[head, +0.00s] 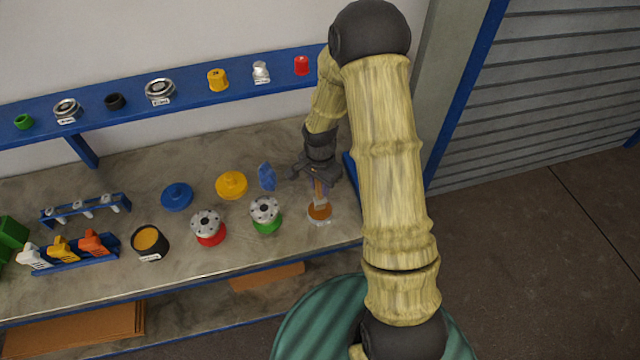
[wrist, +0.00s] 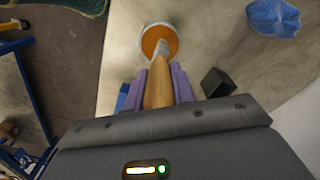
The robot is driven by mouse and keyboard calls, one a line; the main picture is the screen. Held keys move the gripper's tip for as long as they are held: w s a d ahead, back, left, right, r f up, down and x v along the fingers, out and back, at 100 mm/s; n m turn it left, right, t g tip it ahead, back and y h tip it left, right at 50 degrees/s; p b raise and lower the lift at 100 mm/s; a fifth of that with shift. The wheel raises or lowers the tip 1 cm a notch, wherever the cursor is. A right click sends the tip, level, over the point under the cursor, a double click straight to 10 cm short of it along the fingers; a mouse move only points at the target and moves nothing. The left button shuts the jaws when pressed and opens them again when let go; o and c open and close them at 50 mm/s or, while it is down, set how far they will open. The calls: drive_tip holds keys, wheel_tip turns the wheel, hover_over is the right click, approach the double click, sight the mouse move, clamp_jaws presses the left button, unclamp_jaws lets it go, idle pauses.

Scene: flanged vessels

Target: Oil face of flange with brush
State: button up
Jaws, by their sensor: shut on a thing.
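My gripper (head: 319,184) is shut on the wooden handle of a brush (wrist: 158,88). In the wrist view the handle lies between the purple fingers, and the pale brush end points down at a shallow dish of orange-brown oil (wrist: 160,40). The dish (head: 320,212) stands at the right end of the bench; whether the bristles touch the oil cannot be told. Left of it are two flanged vessels with grey bolted faces: one on a green base (head: 265,212), one on a red base (head: 208,226). Both flange faces point upward and are uncovered.
A blue crumpled cloth (head: 267,177), a yellow lid (head: 231,185) and a blue lid (head: 177,196) lie behind the vessels. A black pot (head: 150,242), spray bottles (head: 62,249) and a tube rack (head: 85,209) stand left. A blue shelf (head: 190,90) with small parts runs above.

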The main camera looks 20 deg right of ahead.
drive_tip(key=shift+s+f+b, duration=0.1)
drive_tip(key=shift+f+b, duration=0.35)
drive_tip(key=shift+f, duration=0.1)
idle(1.7)
drive_tip(key=shift+r+p, duration=2.6)
drive_tip(key=shift+r, duration=1)
drive_tip(key=shift+f, duration=0.1)
drive_tip(key=shift+w+f+n+b, duration=0.15)
drive_tip(key=shift+w+n+b, duration=0.25)
drive_tip(key=shift+w+b, duration=0.05)
drive_tip(key=w+n+b, duration=0.4)
drive_tip(key=w+n, duration=0.2)
drive_tip(key=shift+f+n, duration=0.25)
drive_tip(key=shift+n, duration=0.05)
